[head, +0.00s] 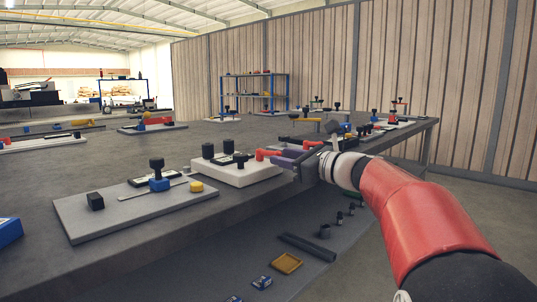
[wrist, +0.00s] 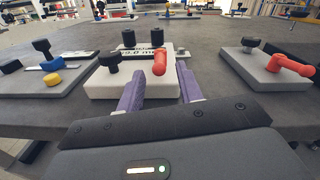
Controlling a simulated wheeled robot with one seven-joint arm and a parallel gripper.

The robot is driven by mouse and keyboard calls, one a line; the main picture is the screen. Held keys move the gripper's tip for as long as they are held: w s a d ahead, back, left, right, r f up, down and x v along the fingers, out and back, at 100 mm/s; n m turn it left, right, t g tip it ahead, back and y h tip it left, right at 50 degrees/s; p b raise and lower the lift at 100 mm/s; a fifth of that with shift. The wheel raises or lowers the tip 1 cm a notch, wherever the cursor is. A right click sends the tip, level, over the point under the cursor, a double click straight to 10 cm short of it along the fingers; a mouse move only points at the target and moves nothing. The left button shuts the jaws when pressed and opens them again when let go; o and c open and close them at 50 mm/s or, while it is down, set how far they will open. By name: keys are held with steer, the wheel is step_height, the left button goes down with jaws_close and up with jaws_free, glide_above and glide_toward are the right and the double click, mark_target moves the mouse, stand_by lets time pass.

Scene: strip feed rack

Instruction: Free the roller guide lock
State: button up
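A white block (head: 238,173) on the bench carries black knobs and a red lever (head: 266,154) that points towards my gripper (head: 284,158). In the wrist view the red lever (wrist: 160,62) shows end-on at the front of the white block (wrist: 103,83). My gripper (wrist: 160,84) has its two purple fingers apart, one on each side of the lever's line, with the lever's end at or just beyond the tips. Contact cannot be told. No label I can read names the roller guide lock; a plate behind the lever is partly hidden.
A grey plate with a blue block (head: 159,185), black knobs and a yellow knob lies to the left. Another plate (wrist: 246,72) with a red lever (wrist: 290,64) stands to the right in the wrist view. A lower shelf holds a yellow tray (head: 286,263) and small parts.

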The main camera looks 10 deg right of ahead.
mark_target(269, 155)
steer(key=shift+x, duration=2.3)
steer(key=shift+c, duration=0.4)
jaws_close()
